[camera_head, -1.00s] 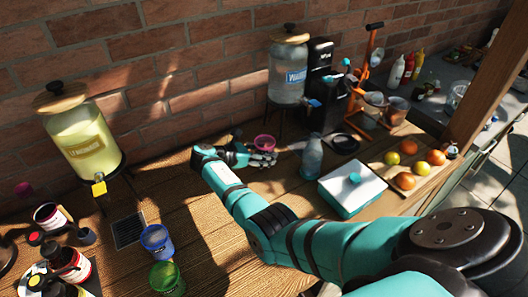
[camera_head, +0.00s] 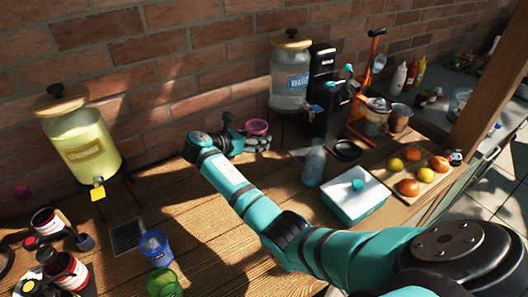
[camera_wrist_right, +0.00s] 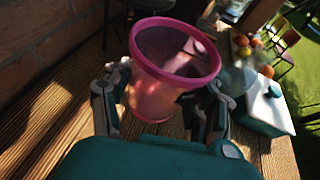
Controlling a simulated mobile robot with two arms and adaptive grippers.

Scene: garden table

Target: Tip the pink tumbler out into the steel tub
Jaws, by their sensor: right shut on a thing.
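The pink tumbler (camera_head: 257,127) is held by my right gripper (camera_head: 256,143) above the wooden table, in front of the brick wall and left of the water dispenser. In the right wrist view the pink tumbler (camera_wrist_right: 160,98) sits between the two fingers of the right gripper (camera_wrist_right: 160,105), which is shut around its sides. Its rim faces up and it looks roughly upright. I cannot tell what is inside it. I cannot make out a steel tub in either view. My left gripper is not in view.
A lemonade dispenser (camera_head: 85,150), blue cup (camera_head: 156,248) and green cup (camera_head: 163,283) are at left. Bare table lies between.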

